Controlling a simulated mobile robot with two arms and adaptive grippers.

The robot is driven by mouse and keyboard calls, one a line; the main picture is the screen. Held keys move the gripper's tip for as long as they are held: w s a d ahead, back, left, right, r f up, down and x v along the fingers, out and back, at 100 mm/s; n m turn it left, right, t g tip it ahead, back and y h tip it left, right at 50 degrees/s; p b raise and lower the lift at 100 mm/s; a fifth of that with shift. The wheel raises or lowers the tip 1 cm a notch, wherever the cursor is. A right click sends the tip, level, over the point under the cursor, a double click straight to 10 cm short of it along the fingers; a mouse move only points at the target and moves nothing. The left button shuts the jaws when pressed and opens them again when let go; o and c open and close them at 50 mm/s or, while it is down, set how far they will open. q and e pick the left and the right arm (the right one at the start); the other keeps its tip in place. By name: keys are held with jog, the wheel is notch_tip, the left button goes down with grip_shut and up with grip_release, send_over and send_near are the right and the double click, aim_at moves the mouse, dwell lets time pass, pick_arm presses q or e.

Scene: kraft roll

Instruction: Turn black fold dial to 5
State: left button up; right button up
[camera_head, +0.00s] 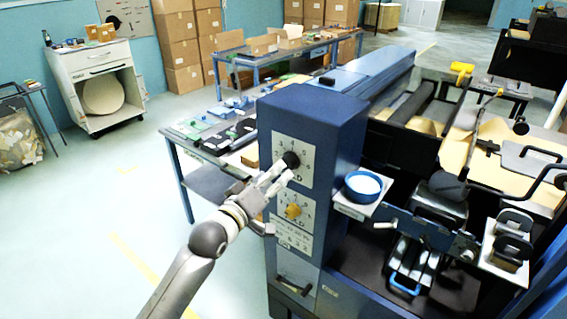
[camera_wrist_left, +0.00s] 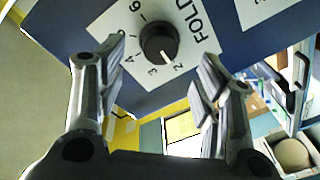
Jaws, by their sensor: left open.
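The black fold dial (camera_head: 291,160) sits on a white numbered plate on the front of the blue machine column (camera_head: 315,115). In the left wrist view the dial (camera_wrist_left: 158,43) is a round black knob beside the word FOLD. Its white mark points to the plate's lower side in that view, near the 2 and 3. My left gripper (camera_head: 278,174) is just in front of the dial. In its wrist view the two fingers (camera_wrist_left: 160,68) are apart, one each side of the dial, with nothing between them. Contact with the dial cannot be told. My right gripper is not in view.
A yellow dial (camera_head: 293,211) sits below the black one on its own plate. A blue-rimmed bowl (camera_head: 363,186) stands on a shelf right of the column. A work table with items (camera_head: 205,150) is behind. Open floor lies to the left.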

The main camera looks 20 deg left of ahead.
aim_at(288, 163)
pick_arm(q)
jog(key=shift+p+x, duration=0.5)
jog(key=shift+x, duration=2.45)
jog(key=shift+c, duration=0.2)
jog(key=c, duration=1)
jog(key=m+h, duration=0.1)
jog(key=m, duration=0.8)
jog(key=m+h, duration=0.1)
jog(key=m, duration=0.9)
jog(key=m+h+b, duration=0.1)
jog(key=m+h, duration=0.1)
jog(key=m, duration=0.8)
jog(key=shift+f, duration=0.2)
